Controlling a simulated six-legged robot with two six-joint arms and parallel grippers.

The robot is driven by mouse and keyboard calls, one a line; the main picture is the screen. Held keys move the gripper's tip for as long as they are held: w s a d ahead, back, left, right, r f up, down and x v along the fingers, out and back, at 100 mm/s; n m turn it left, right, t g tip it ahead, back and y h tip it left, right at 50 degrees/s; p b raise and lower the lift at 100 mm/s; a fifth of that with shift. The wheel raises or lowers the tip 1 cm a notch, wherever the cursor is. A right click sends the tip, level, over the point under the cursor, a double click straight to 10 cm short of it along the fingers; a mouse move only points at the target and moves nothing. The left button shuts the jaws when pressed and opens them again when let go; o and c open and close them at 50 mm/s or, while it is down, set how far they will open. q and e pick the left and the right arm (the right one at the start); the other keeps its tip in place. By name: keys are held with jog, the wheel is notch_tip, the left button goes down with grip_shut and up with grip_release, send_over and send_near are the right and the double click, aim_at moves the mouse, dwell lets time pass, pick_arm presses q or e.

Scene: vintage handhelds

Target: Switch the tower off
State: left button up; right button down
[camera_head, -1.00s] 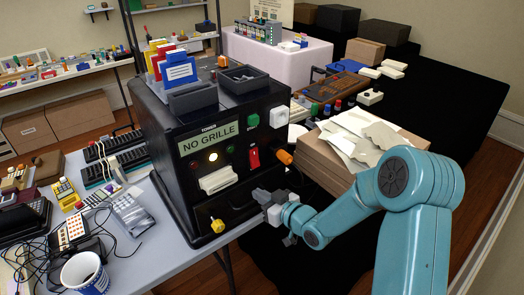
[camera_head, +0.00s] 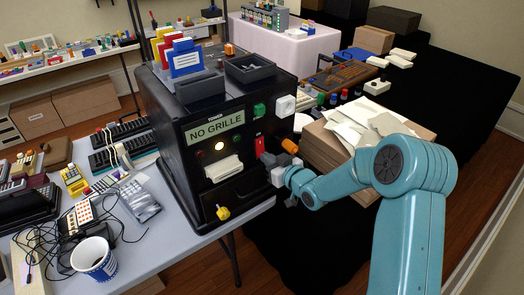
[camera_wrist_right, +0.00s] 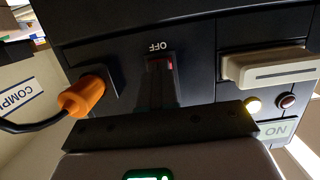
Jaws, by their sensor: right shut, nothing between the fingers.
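The tower (camera_head: 170,140) is a black box with a "NO GRILLE" label, standing on the grey table. Its red switch (camera_head: 259,144) is on the front at the right, beside a lit yellowish lamp (camera_head: 219,146). My right gripper (camera_head: 266,160) is shut and empty, close to the front just below the switch; contact cannot be told. In the right wrist view the shut fingers (camera_wrist_right: 160,125) lie across the picture in front of the panel. The switch (camera_wrist_right: 161,64) shows there as a dark recess with a little red, marked "OFF". My left gripper is not in view.
An orange plug (camera_head: 289,146) with a cable sticks out right of the switch. A cream slot piece (camera_head: 223,168) and a yellow knob (camera_head: 223,212) are on the front to the left. A box stack with papers (camera_head: 325,150) stands right of the tower.

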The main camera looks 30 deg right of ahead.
jog(key=shift+r, duration=0.1)
dwell(0.3)
jog(key=shift+w, duration=0.35)
jog(key=b+v, duration=0.4)
jog(key=v, duration=1.6)
jog(key=shift+s+f, duration=0.15)
jog(key=shift+f, duration=0.1)
